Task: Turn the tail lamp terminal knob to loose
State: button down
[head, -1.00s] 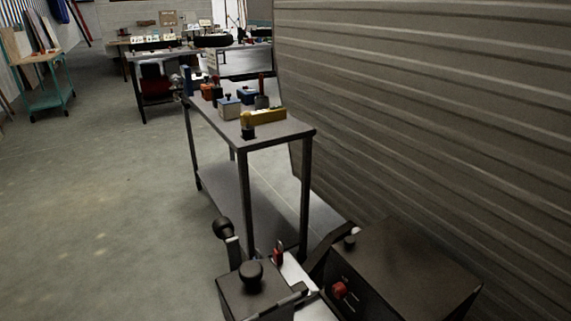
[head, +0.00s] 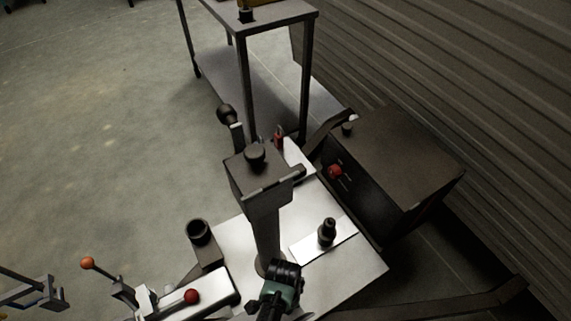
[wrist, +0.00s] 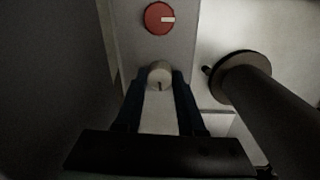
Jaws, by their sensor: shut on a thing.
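In the wrist view my gripper (wrist: 161,82) has its two dark blue fingers on either side of a small cream round knob (wrist: 160,73). The fingers are shut on it. The knob has a dark pointer line toward the bottom of the picture and sits on a pale grey panel (wrist: 183,45). A red round knob (wrist: 159,18) with a white pointer mark to the right sits above it on the same panel. I cannot read any labels, so I cannot tell which knob is the tail lamp terminal. In the head view the fingertips and the held knob cannot be made out.
A dark post (wrist: 270,110) with a round flange stands close at the right in the wrist view. In the head view a post with a box top (head: 262,180) rises from a white plate (head: 345,275). A dark cabinet (head: 400,165) and a metal table (head: 285,18) stand beyond.

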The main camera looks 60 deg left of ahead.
jog(key=n+p, duration=0.1)
jog(key=n, duration=0.3)
jog(key=shift+n+p, duration=0.3)
jog(key=shift+p, duration=0.1)
jog(key=n+p, duration=0.1)
jog(key=n, duration=0.2)
jog(key=shift+s+d+n, duration=0.1)
jog(key=shift+n, duration=0.3)
jog(key=n+p, duration=0.1)
jog(key=n, duration=0.3)
jog(key=shift+n+p, duration=0.45)
jog(key=shift+n, duration=1.65)
jog(key=c, duration=0.5)
grip_release()
jog(key=shift+r, duration=0.1)
